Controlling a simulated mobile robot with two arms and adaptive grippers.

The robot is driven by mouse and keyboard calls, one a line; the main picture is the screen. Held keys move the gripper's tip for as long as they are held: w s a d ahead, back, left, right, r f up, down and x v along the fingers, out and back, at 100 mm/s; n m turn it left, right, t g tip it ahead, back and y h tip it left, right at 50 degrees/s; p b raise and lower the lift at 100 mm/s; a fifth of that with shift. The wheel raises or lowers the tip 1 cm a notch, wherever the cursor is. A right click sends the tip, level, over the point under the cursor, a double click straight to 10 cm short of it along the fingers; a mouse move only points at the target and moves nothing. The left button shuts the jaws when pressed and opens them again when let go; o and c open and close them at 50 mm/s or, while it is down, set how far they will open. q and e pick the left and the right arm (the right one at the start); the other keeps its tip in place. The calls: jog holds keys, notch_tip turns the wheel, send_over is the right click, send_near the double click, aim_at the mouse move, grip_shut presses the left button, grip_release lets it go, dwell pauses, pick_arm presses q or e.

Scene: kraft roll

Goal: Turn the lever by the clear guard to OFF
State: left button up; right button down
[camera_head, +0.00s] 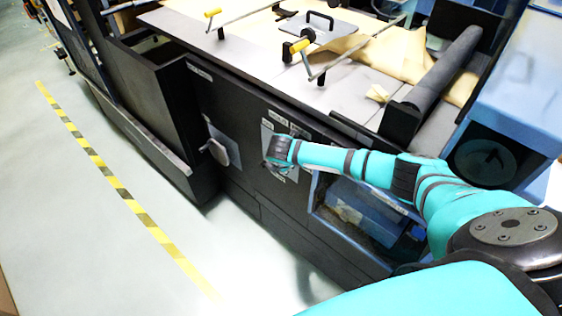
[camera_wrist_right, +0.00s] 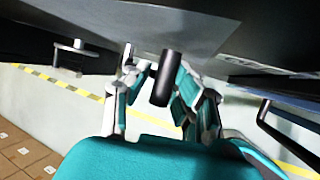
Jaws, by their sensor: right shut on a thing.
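My right gripper (camera_head: 272,160) is at the grey plate (camera_head: 268,134) on the machine's dark front, and its wrist hides most of that plate in the head view. In the right wrist view, a dark round lever handle (camera_wrist_right: 164,77) stands out from the grey plate (camera_wrist_right: 190,35). The fingers of my right gripper (camera_wrist_right: 160,95) are on both sides of this handle and shut on it. The lever's position marks cannot be read. A framed, see-through panel (camera_head: 347,212) with blue parts behind it, perhaps the clear guard, is just right of the gripper. My left gripper is not in view.
Another grey plate with a knob (camera_head: 218,150) is on the front to the left; a similar knob (camera_wrist_right: 72,56) shows in the wrist view. A dark bar handle (camera_wrist_right: 285,125) stands out at right there. Yellow-and-black floor tape (camera_head: 125,195) runs along the open floor.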

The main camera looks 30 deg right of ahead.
jog(key=s+d+f+t, duration=0.1)
jog(key=s+f, duration=0.2)
jog(key=f, duration=0.2)
jog(key=shift+s, duration=0.35)
jog(key=shift+f, duration=0.15)
jog(key=c, duration=1.4)
grip_release()
jog(key=shift+o, duration=1)
jog(key=shift+w+f, duration=0.15)
jog(key=v, duration=0.7)
jog(key=shift+r, duration=0.55)
